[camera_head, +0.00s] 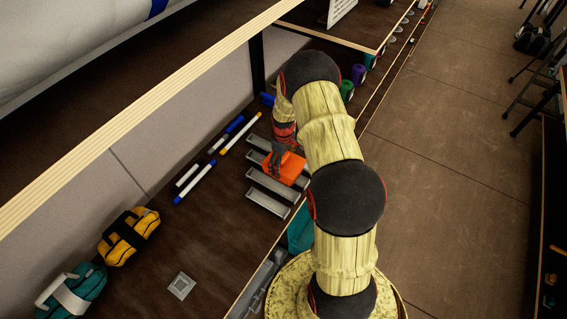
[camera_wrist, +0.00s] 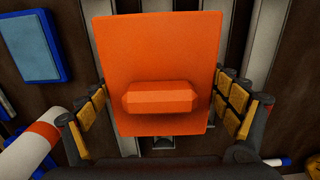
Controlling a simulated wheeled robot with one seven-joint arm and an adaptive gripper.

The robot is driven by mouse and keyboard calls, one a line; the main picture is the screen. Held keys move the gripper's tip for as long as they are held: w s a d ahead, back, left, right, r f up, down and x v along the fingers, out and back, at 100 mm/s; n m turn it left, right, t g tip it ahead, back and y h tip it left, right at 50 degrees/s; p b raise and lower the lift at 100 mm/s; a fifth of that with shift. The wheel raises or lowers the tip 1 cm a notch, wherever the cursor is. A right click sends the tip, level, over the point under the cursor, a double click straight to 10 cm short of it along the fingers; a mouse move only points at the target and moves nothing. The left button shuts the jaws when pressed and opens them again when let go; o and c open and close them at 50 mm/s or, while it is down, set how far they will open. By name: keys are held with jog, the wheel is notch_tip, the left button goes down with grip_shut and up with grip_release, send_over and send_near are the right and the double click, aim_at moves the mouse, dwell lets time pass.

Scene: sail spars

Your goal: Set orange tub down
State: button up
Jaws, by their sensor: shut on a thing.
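The orange tub (camera_head: 290,171) is over the row of grey metal rails or trays (camera_head: 271,187) on the dark bench. In the wrist view the orange tub (camera_wrist: 155,50) fills the middle, with a raised orange block or knob on its near face. My gripper (camera_head: 280,152) is shut on it. The padded yellow fingers of my gripper (camera_wrist: 160,98) lie along its left and right sides. Grey rails (camera_wrist: 265,45) run behind and beside it. I cannot tell whether the tub touches the rails or hangs just above them.
Blue-and-white rods (camera_head: 195,182) lie left of the rails. A yellow bag (camera_head: 128,236) and a teal bag (camera_head: 72,292) stand at the bench's lower left. A small grey plate (camera_head: 181,286) lies nearby with bare bench around it. A wooden-edged upper shelf (camera_head: 150,104) overhangs the back.

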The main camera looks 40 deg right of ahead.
jog(key=shift+f, duration=0.25)
jog(key=o, duration=1.2)
jog(key=shift+r, duration=0.1)
notch_tip(320, 180, up, 13)
jog(key=shift+f, duration=0.1)
